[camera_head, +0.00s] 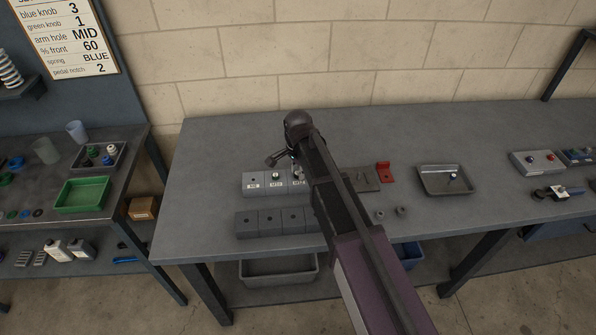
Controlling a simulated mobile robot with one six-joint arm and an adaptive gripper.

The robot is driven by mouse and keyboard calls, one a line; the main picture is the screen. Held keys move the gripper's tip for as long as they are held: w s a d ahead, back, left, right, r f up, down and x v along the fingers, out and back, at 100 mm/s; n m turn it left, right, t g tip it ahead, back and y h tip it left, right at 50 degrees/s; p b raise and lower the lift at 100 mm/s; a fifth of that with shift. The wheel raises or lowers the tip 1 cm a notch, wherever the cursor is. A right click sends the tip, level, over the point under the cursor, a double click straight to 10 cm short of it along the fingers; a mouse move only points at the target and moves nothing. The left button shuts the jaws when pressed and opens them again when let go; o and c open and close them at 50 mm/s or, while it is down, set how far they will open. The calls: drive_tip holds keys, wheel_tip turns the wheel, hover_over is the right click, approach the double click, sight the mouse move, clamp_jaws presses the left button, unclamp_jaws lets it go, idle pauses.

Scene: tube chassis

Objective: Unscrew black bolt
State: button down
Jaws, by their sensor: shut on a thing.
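My gripper (293,166) is above the back row of grey labelled blocks (253,188), close over the third block (298,188). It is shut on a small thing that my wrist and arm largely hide. This appears to be the black bolt, but its colour and thread do not show clearly. The second block (276,187) has a small light-and-dark piece on its top. Whether the held thing is still seated in the third block cannot be told.
A front row of grey blocks (267,222) has dark holes. Right of my arm are a red bracket (384,171), two small grey rings (390,213) and a metal tray (431,184) with a small part in it. The bench's left end is bare.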

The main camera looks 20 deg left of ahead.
drive_tip(key=shift+n, duration=0.3)
drive_tip(key=shift+s+n, duration=0.1)
drive_tip(key=shift+n, duration=2.2)
drive_tip(key=n, duration=0.4)
drive_tip(key=shift+d, duration=0.1)
drive_tip(key=shift+n, duration=0.5)
drive_tip(key=shift+n, duration=0.3)
drive_tip(key=n, duration=0.3)
drive_tip(key=shift+n, duration=0.8)
